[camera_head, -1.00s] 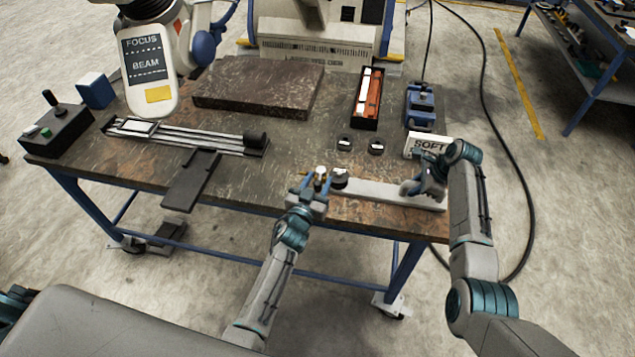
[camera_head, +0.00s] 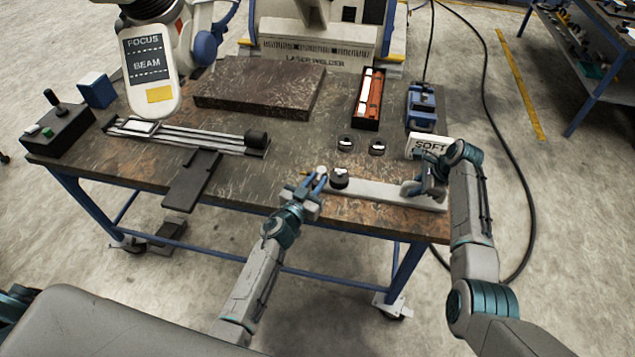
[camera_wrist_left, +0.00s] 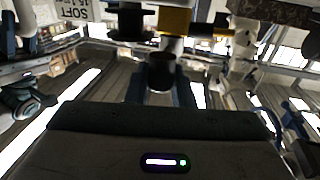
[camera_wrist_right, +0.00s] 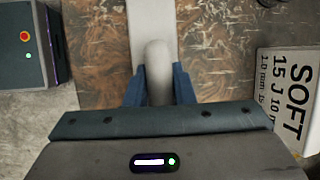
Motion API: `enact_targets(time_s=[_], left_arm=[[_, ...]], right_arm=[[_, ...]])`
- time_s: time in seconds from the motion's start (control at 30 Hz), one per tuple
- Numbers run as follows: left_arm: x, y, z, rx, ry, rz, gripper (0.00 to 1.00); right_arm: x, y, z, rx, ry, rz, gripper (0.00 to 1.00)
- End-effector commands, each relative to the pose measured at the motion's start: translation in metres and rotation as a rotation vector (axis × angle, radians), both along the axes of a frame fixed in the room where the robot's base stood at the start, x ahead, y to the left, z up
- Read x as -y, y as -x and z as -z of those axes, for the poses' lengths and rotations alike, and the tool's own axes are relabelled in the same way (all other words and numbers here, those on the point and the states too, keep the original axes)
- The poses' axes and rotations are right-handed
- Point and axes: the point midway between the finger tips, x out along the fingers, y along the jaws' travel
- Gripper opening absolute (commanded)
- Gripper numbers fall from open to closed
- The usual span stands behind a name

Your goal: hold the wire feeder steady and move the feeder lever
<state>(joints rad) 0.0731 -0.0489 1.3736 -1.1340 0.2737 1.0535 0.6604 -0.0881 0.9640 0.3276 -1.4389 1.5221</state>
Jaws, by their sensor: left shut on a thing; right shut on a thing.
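The wire feeder (camera_head: 375,191) is a pale bar lying along the table's front right edge. A black round part (camera_head: 339,179) stands near its left end. My right gripper (camera_head: 424,185) is shut on the feeder's rounded pale post at the right end; the post (camera_wrist_right: 157,68) shows between the fingers in the right wrist view. My left gripper (camera_head: 314,184) is at the feeder's left end, shut on the small feeder lever. In the left wrist view the lever's dark knob (camera_wrist_left: 162,72) sits between the fingers. The lever's lower part is hidden.
A white SOFT card (camera_head: 427,143) stands just behind my right gripper. Two small black round parts (camera_head: 377,147) and an open black box (camera_head: 368,108) lie behind the feeder. A dark slab (camera_head: 262,92) and a slide rail (camera_head: 190,138) are further left.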

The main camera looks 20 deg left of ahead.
Motion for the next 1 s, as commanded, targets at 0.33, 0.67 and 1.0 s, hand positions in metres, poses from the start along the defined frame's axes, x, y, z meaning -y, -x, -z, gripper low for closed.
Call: enact_targets(time_s=[0.33, 0.67, 1.0], left_arm=[[-0.012, -0.003, -0.001, -0.002, -0.018, 0.162, 0.00], [-0.020, -0.005, 0.000, -0.005, -0.029, 0.319, 0.00], [-0.022, -0.005, 0.001, -0.007, -0.030, 0.359, 0.00]], right_arm=[[0.002, -0.001, -0.001, 0.004, 0.004, -0.001, 0.00], [0.002, -0.001, -0.001, 0.005, 0.004, 0.000, 0.00], [0.003, -0.001, -0.001, 0.005, 0.005, 0.001, 0.00]])
